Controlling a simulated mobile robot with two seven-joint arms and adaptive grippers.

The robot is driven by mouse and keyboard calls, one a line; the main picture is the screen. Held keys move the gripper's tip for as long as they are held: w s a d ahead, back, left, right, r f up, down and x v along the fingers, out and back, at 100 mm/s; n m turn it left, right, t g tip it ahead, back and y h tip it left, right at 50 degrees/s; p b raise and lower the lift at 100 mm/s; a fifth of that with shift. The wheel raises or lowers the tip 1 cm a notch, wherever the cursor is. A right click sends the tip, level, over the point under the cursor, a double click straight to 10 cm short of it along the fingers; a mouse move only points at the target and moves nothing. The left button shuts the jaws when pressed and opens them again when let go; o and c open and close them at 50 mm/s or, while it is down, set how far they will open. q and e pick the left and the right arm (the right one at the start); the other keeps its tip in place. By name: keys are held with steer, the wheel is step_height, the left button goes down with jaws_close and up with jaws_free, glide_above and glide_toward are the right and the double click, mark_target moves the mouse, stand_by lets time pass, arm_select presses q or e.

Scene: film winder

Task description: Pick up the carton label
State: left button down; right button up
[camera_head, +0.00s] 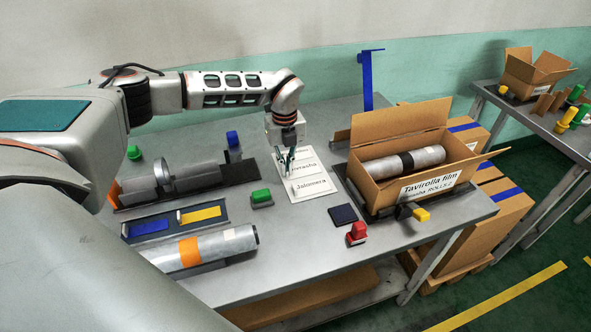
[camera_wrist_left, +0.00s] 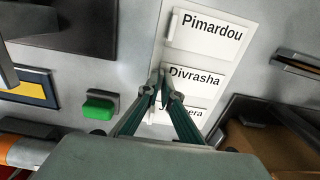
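White carton labels lie in a column on a pale board (camera_head: 282,172) on the table, each with a small raised tab at its left. The wrist view shows the Pimardou label (camera_wrist_left: 208,38), the Divrasha label (camera_wrist_left: 197,78) and, partly covered by my fingers, the Jaltomera label (camera_wrist_left: 200,105). In the head view the Jaltomera label (camera_head: 311,186) is clear. My left gripper (camera_wrist_left: 161,75) points down at the left edge of the Divrasha label, its fingertips drawn together at the tab. It also shows in the head view (camera_head: 289,160). My right gripper is out of view.
An open carton (camera_head: 377,190) holding a film roll stands to the right. A green-topped block (camera_head: 261,197) lies left of the labels, with a dark pad (camera_head: 343,214) and red stamp-like piece (camera_head: 356,234) in front. The winder (camera_head: 180,180) is at left.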

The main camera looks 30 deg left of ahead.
arm_select(q)
step_height(320, 180, up, 20)
stand_by(0.6)
stand_by(0.5)
